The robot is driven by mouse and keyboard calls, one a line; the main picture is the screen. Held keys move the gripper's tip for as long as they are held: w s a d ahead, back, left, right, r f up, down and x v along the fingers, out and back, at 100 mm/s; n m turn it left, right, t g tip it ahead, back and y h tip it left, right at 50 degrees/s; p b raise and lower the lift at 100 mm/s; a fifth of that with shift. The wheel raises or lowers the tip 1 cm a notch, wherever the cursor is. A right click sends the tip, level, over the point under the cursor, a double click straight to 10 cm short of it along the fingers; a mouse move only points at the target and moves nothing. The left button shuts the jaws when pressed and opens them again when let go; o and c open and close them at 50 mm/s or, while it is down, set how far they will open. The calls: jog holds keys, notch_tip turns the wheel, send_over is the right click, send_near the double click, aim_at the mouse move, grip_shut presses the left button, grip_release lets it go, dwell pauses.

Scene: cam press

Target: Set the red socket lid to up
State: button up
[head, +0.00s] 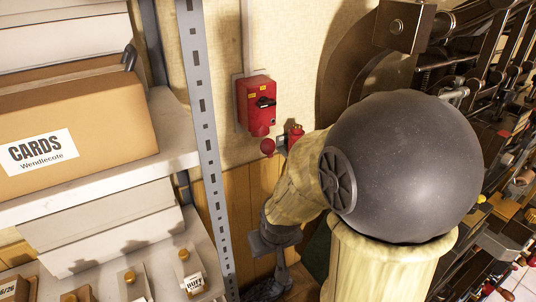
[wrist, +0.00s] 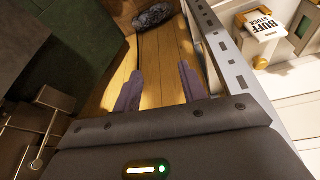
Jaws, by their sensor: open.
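A red switched socket box (head: 257,104) with a black switch is mounted on the cream wall in the head view. A small round red piece (head: 267,146), which looks like the socket lid, shows at its lower edge. Its exact tilt is too small to tell. My gripper (wrist: 158,88) is open and empty in the wrist view, its two dark fingers apart over wooden boards. In the head view my wrist hangs well below the red box, apart from it. The red socket is not in the wrist view.
A red cylindrical part (head: 295,131) stands right of the socket, close to my arm. A perforated metal post (head: 208,140) and shelves with a CARDS box (head: 75,125) stand left. Dark machinery (head: 400,25) fills the right. Wall below the socket is wood-panelled.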

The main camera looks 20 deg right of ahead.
aim_at(268, 154)
jog(key=w+d+n+t+y+p, duration=0.1)
jog(key=w+d+t+p, duration=0.1)
jog(key=w+d+t, duration=0.5)
jog(key=w+d+n+t+y+p, duration=0.1)
jog(key=w+d+t+y, duration=0.1)
jog(key=w+d+t, duration=0.4)
jog(key=w+d, duration=0.3)
jog(key=w, duration=0.4)
jog(key=shift+t+y+p, duration=0.3)
jog(key=shift+t+p, duration=0.05)
jog(key=shift+t, duration=0.05)
jog(key=shift+w+r, duration=0.15)
jog(key=w+a+p, duration=0.1)
jog(key=w+p, duration=0.1)
jog(key=w, duration=0.3)
jog(key=w+a+p, duration=0.1)
jog(key=w+p, duration=0.1)
jog(key=w, duration=0.3)
jog(key=w+a+p, duration=0.1)
jog(key=w+p, duration=0.1)
jog(key=w, duration=0.4)
jog(key=shift+a, duration=0.1)
jog(key=shift+w+a, duration=0.15)
jog(key=shift+w, duration=0.35)
